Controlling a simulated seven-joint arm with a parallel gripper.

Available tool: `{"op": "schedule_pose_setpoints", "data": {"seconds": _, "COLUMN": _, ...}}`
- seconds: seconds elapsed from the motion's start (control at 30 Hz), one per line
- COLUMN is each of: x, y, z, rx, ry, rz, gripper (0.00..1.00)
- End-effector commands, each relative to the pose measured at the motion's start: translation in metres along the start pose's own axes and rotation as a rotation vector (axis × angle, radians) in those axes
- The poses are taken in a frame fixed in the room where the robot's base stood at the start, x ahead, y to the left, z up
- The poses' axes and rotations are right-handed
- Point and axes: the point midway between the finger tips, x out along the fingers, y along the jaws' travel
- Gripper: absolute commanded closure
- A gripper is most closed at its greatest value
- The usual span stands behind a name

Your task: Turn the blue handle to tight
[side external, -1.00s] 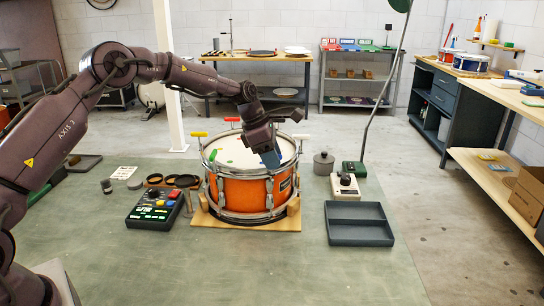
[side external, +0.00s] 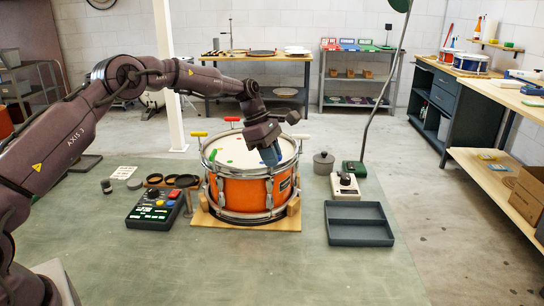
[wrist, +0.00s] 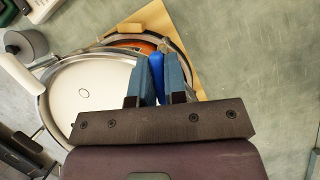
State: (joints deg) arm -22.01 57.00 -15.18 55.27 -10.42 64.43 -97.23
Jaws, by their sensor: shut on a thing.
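An orange snare drum (side external: 240,190) with a white head stands on a wooden base. My gripper (side external: 270,156) is at the near right rim of the drum, pointing down. In the wrist view the blue handle (wrist: 157,72) lies lengthwise between the two blue-grey fingers, and my gripper (wrist: 158,80) is shut on it. In the side view the blue handle cannot be told apart from the fingers around it.
A black control box (side external: 155,208) with coloured buttons lies left of the drum. An empty grey tray (side external: 360,236) and a beige device (side external: 344,187) stand to the right, with a grey lidded pot (side external: 323,163) behind. The front of the green mat (side external: 240,270) is clear.

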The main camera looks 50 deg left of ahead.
Motion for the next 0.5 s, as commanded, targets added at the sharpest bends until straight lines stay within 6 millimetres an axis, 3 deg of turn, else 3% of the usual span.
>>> {"op": "schedule_pose_setpoints", "data": {"seconds": 0.5, "x": -0.0009, "y": 0.0006, "z": 0.0000, "rx": 0.412, "ry": 0.001, "rz": -0.169, "gripper": 1.00}}
